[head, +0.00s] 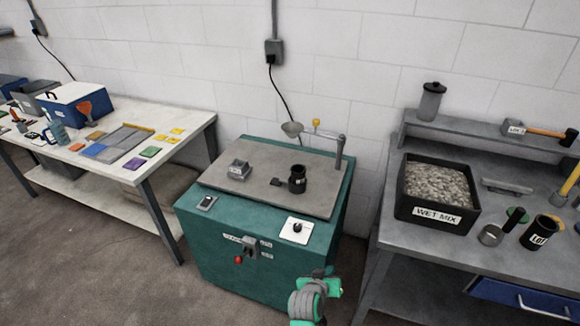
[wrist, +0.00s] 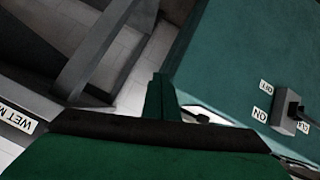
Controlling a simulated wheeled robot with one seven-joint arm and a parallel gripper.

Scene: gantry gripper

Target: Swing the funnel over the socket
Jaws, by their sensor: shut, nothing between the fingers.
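The funnel (head: 292,129) is a small grey cone on a thin swing arm at the back of the machine's grey top. The swing arm (head: 328,134) runs right to an upright post (head: 339,152) and carries a yellow knob (head: 316,122). A black upright cylinder (head: 297,180) with a side handle stands nearer the front; I cannot tell whether it is the socket or stands in it. The funnel is behind it, not above it. My gripper (head: 330,281) is in front of the machine, low and apart from the funnel. Its fingers are shut and empty in the wrist view (wrist: 161,98).
The teal machine (head: 215,245) has a red knob (head: 238,260) and a switch (wrist: 290,112) on its front. A grey block (head: 238,169) sits on its top. Right is a bench with a WET MIX tray (head: 436,215); left is a cluttered white table (head: 190,124).

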